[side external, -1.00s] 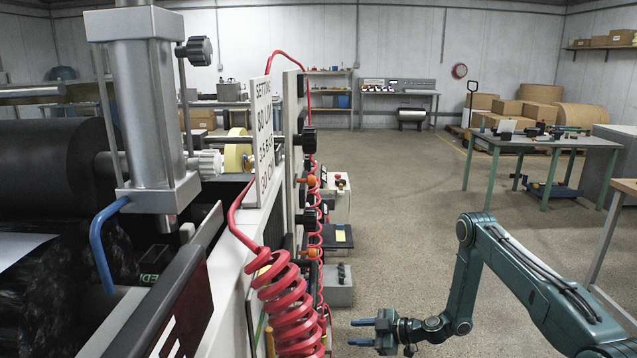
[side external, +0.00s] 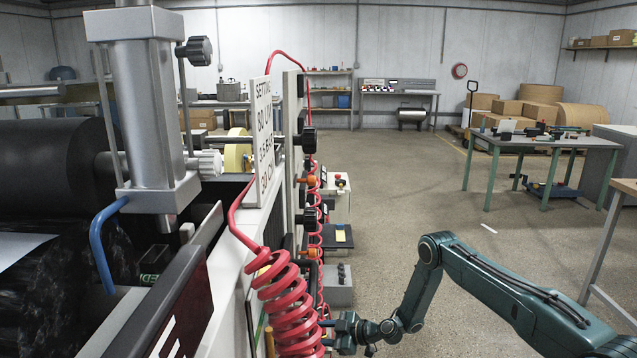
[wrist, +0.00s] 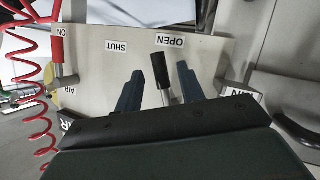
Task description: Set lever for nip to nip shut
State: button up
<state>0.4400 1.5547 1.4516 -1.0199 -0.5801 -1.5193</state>
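A lever with a black grip (wrist: 161,70) on a metal stem stands on a pale panel (wrist: 210,55) in the wrist view. Its tip points toward the OPEN label (wrist: 170,41); the SHUT label (wrist: 116,46) is to the left. My gripper (wrist: 160,75) is open, with one blue finger on each side of the lever and a gap visible on both sides. In the side external view my gripper (side external: 328,332) is low beside the machine, partly behind the red coiled hose; the lever is hidden there.
A red-handled lever (wrist: 57,45) by an ON label stands left on the panel. A red coiled hose (side external: 288,305) hangs close to my gripper and also shows in the wrist view (wrist: 35,90).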

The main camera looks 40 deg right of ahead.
jog(key=shift+x, duration=0.95)
grip_shut()
